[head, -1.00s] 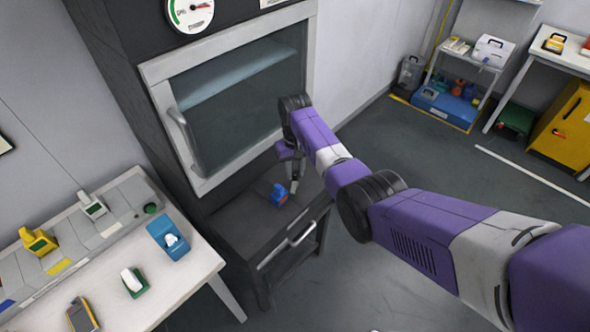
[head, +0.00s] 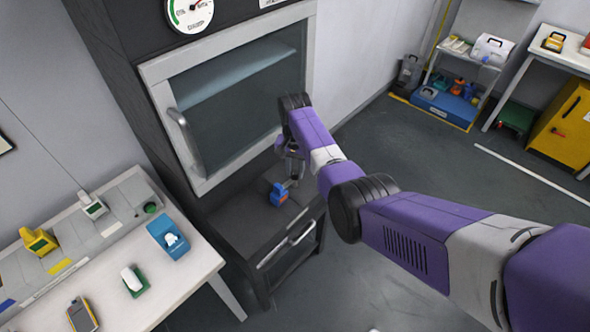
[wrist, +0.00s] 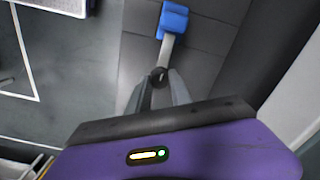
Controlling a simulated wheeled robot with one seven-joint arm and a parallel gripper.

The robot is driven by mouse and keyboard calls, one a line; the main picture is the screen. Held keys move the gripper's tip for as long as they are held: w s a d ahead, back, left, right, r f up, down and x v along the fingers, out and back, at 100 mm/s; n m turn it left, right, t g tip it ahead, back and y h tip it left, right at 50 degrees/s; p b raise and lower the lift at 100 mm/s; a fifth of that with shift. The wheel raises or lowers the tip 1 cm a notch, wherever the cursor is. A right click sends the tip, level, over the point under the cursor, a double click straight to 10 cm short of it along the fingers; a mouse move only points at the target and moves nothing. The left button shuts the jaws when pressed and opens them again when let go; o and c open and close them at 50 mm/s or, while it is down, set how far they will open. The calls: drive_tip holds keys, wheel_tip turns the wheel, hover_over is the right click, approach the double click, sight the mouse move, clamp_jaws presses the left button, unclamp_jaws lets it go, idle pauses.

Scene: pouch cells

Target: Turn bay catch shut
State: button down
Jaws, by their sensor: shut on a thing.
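The bay catch shows in the wrist view as a blue block (wrist: 174,18) with a pale metal lever (wrist: 166,50) ending in a dark round knob (wrist: 158,74). In the head view its blue body (head: 278,195), with a small orange-red part, sits on the dark ledge below the glass door. My gripper (wrist: 158,84) is shut on the knob end of the lever, its fingers on either side. In the head view my gripper (head: 293,177) is just right of and behind the blue body. The fingertips are small there and partly unclear.
The glass-fronted door (head: 235,90) with its grey handle (head: 186,142) stands above the ledge (head: 240,222). A drawer-like front with a bar handle (head: 287,245) is below. A white table (head: 190,280) with small devices stands at left. Open floor lies at right.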

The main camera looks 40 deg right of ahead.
sight(295, 172)
drive_tip(key=shift+r, duration=0.1)
idle(0.3)
drive_tip(key=c, duration=1.2)
unclamp_jaws()
drive_tip(key=shift+o, duration=0.2)
drive_tip(key=shift+r, duration=0.1)
wheel_tip(295, 172, up, 8)
drive_tip(key=shift+f+b, duration=0.2)
drive_tip(key=shift+b, duration=0.25)
